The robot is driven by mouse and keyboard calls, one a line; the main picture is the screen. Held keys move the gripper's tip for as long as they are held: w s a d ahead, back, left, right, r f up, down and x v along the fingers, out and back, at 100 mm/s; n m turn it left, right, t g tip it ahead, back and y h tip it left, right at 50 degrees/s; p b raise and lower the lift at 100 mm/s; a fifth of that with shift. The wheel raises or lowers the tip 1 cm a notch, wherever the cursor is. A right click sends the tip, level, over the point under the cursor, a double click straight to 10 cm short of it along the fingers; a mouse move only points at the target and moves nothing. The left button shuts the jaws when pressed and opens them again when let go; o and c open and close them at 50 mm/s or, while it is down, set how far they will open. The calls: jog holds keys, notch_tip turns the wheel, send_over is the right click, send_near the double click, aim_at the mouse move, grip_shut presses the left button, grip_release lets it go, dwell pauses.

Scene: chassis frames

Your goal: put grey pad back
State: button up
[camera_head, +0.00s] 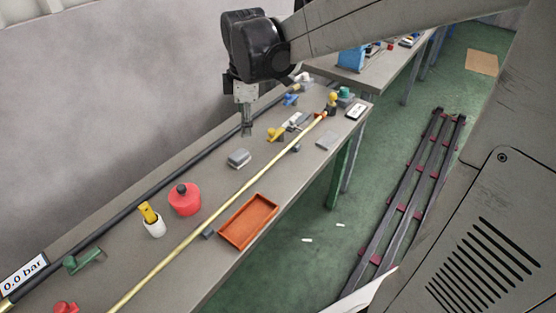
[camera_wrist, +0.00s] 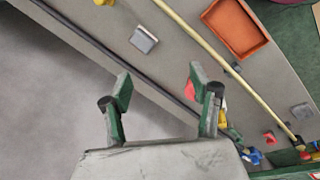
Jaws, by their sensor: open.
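A small grey block-like pad (camera_head: 239,157) lies on the grey bench between the black pipe and the yellow rod; it also shows in the wrist view (camera_wrist: 144,39) with a lighter top. A flatter grey square (camera_head: 327,140) lies on the bench to the right of the yellow rod, near the bench edge. I cannot tell for certain which one the task names. My gripper (camera_head: 246,131) points down above the bench, beyond the block in the head view. In the wrist view its fingers (camera_wrist: 159,84) are spread, with nothing between them.
The yellow rod (camera_head: 222,209) and black pipe (camera_head: 170,173) run along the bench. An orange tray (camera_head: 222,234) sits near the right edge. A red pot (camera_head: 184,200) and a white cup (camera_head: 154,228) with a yellow item stand nearer. Tools and valves lie farther along.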

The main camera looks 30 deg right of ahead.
jog(key=s+r+m+t, duration=0.1)
jog(key=s+m+t, duration=0.3)
jog(key=s+m, duration=1)
jog(key=s, duration=0.7)
jog(key=shift+r+m+t, duration=0.3)
jog(key=shift+r+m, duration=0.1)
